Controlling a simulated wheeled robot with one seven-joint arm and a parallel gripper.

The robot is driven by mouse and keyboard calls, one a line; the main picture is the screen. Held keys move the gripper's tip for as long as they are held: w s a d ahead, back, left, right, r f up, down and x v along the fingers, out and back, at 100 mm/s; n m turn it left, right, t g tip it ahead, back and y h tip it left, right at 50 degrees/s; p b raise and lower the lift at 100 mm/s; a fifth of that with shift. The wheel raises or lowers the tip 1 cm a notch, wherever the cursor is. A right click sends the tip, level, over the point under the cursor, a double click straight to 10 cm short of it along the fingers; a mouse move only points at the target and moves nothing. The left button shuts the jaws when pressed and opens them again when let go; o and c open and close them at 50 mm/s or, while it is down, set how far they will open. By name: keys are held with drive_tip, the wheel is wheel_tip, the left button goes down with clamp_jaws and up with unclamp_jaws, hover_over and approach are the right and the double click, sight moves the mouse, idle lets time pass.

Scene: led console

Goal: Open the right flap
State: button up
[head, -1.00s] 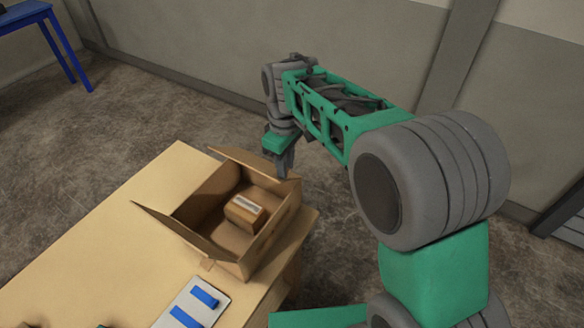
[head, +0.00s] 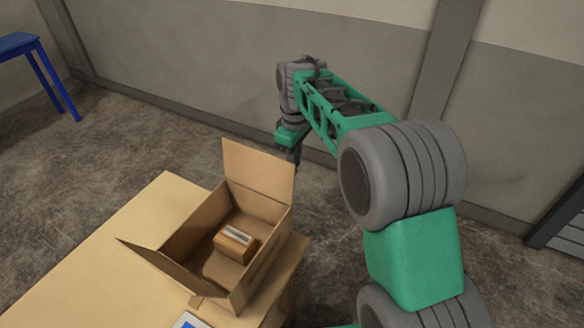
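An open cardboard box (head: 196,226) stands on the wooden table's right end. Its far flap (head: 258,171) stands up nearly upright at the back right. Its left flap (head: 158,264) leans outward over the table. A small flap (head: 205,303) shows at the near edge. A small brown package with a pale label (head: 235,241) lies inside. My gripper (head: 296,158) points down just beyond and right of the far flap. Its fingers are small, dark and partly hidden, so I cannot tell whether they are open or shut, or whether they touch the flap.
The wooden table (head: 110,240) has a clear top left of the box. A white and blue item (head: 186,320) is cut off at the bottom edge. A blue table (head: 30,55) stands far left. A grey wall (head: 200,80) runs behind my arm.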

drive_tip(key=shift+o, duration=0.8)
wheel_tip(320, 180, down, 2)
drive_tip(key=shift+w+f, duration=0.1)
drive_tip(key=shift+o, duration=0.4)
drive_tip(key=w, duration=0.1)
drive_tip(key=w+p, duration=0.1)
drive_tip(key=d, duration=0.1)
drive_tip(key=shift+w+f, duration=0.3)
drive_tip(key=shift+w, duration=0.1)
drive_tip(key=w+d+p, duration=0.1)
drive_tip(key=w+p, duration=0.1)
drive_tip(key=w, duration=0.1)
drive_tip(key=w+d+p, duration=0.1)
drive_tip(key=shift+w+d+r, duration=0.35)
drive_tip(key=shift+w+r, duration=0.05)
drive_tip(key=shift+r, duration=0.1)
wheel_tip(320, 180, up, 8)
drive_tip(key=b, duration=0.1)
drive_tip(key=shift+b, duration=0.3)
